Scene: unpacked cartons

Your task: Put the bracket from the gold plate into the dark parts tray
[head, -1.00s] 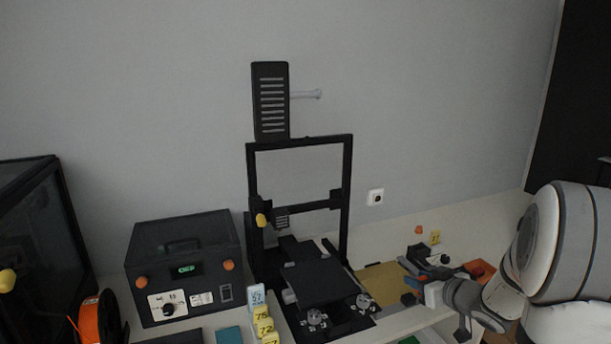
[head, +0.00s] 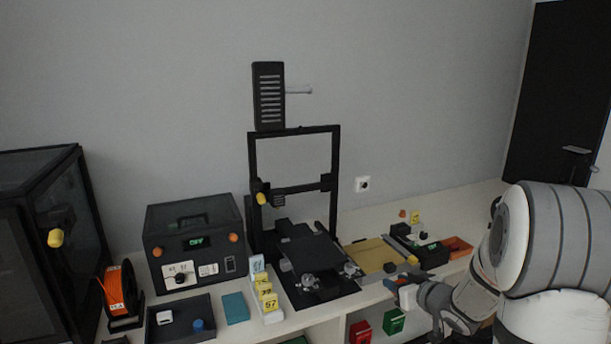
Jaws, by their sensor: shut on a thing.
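The gold plate (head: 365,255) lies on the white bench to the right of the black printer, and no bracket stands out clearly on it. My gripper (head: 393,287) is at the bench's front edge, in front of the plate and to its right. It is shut on a small piece, apparently the bracket, whose shape is too small and partly hidden to make out. The dark parts tray (head: 157,336) lies at the lower left, in front of the dark control box. A white piece (head: 165,317) and a blue round piece (head: 198,325) are in it.
The printer (head: 315,290) stands between my gripper and the tray. An orange spool (head: 120,290) is at left. Red (head: 360,331) and green (head: 393,321) bins sit below the bench.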

